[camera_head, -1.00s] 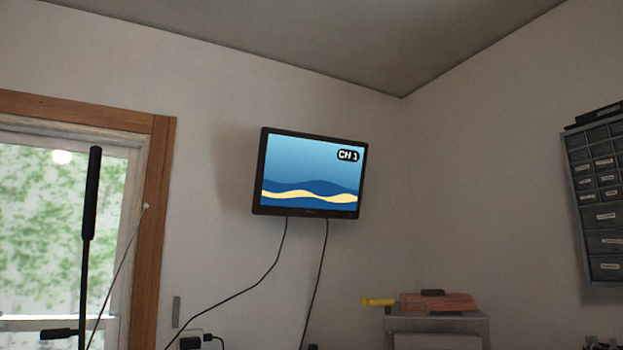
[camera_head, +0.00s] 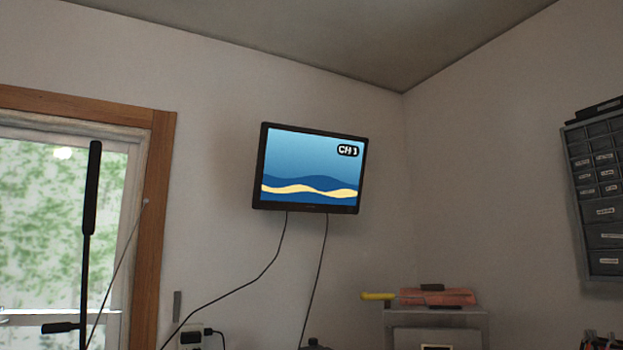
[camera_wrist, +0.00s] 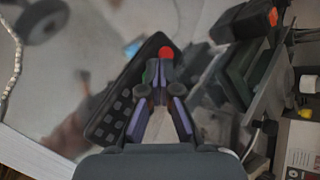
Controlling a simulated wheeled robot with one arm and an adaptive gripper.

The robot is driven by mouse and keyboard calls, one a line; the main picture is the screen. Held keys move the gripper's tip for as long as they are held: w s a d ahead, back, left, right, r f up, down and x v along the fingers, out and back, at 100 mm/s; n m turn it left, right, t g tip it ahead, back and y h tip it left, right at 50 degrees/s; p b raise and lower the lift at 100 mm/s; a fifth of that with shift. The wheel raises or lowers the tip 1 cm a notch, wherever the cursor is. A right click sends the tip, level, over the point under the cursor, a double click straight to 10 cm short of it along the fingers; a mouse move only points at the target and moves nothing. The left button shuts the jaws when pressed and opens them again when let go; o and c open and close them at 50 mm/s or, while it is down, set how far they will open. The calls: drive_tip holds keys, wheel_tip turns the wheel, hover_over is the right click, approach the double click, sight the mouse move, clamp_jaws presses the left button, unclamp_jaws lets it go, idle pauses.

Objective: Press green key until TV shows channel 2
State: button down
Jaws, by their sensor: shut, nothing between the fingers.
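The TV (camera_head: 310,170) hangs on the wall in the head view. Its screen shows blue and yellow waves and a "CH" label (camera_head: 348,150) with a small digit that is hard to read, 1 or 3. A red key (camera_wrist: 165,52) shows just beyond the fingertips. A small green key (camera_wrist: 149,73) shows partly beside the left fingertip. My gripper is shut and empty, its tips over the remote's upper end. Whether they touch a key cannot be told.
In the wrist view, a black and orange tool (camera_wrist: 245,20) and dark bins (camera_wrist: 255,70) stand to the right of the remote. The head view shows a window (camera_head: 60,220), a drawer cabinet (camera_head: 600,200) and a red tool (camera_head: 437,297) on a shelf.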

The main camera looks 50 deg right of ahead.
idle(0.3)
drive_tip(key=shift+r+p, duration=0.4)
drive_tip(key=shift+r, duration=0.2)
wheel_tip(320, 180, up, 6)
drive_tip(key=p, duration=0.3)
drive_tip(key=shift+p, duration=0.3)
drive_tip(key=shift+a, duration=0.1)
idle(1.1)
